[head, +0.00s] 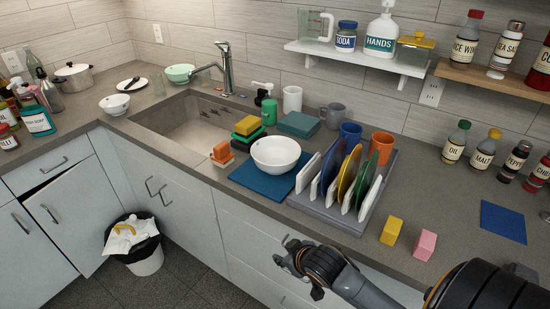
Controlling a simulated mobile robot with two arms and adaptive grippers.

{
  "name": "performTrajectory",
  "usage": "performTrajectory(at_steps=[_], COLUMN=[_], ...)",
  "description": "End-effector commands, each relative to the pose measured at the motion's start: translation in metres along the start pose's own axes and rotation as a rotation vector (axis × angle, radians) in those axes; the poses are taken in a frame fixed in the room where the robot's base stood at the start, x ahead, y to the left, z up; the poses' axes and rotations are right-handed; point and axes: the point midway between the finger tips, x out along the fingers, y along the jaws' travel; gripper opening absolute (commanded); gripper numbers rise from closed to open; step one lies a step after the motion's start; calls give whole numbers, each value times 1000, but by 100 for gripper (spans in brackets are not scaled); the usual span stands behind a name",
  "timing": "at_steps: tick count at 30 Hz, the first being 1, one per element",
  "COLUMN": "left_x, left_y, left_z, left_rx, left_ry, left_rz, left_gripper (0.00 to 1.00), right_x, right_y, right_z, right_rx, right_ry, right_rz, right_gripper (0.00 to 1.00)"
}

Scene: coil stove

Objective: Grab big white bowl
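The big white bowl (276,155) sits upright on a dark blue mat (251,184) on the counter, between the sink and the dish rack. It looks empty. My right gripper (284,259) reaches in from the lower right, in front of the counter's front edge and lower in the picture than the bowl. It is apart from the bowl, and nothing shows in it. Its fingers are small and dark, so their opening is unclear. My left gripper is out of view.
A grey dish rack (326,212) with plates and cups stands right of the bowl. Sponges (248,125) and an orange scrubber (221,152) lie left of it by the sink (186,134). Yellow (391,231) and pink (425,245) blocks sit near the front edge. A bin (146,262) stands below.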

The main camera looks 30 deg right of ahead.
Motion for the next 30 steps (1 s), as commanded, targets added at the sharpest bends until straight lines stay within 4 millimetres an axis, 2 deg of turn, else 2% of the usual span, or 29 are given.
performTrajectory(at_steps=[1, 6, 9, 12, 17, 24, 30], left_x=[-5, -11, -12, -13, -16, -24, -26], left_y=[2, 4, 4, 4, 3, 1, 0], left_z=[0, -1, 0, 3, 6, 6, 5], left_rx=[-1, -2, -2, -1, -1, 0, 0], left_ry=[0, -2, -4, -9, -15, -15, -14], left_rz=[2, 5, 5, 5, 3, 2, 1], left_gripper=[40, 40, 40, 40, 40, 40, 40], right_x=[-7, -28, -39, -45, -36, 5, 26], right_y=[20, 68, 92, 108, 115, 118, 119], right_z=[-30, -113, -151, -175, -190, -210, -218], right_rx=[-11, -26, -34, -35, -31, -31, -34], right_ry=[64, 259, 355, 418, 442, 440, 440], right_rz=[23, 65, 83, 92, 95, 95, 94], right_gripper=[37, 37, 37, 37, 37, 37, 37])
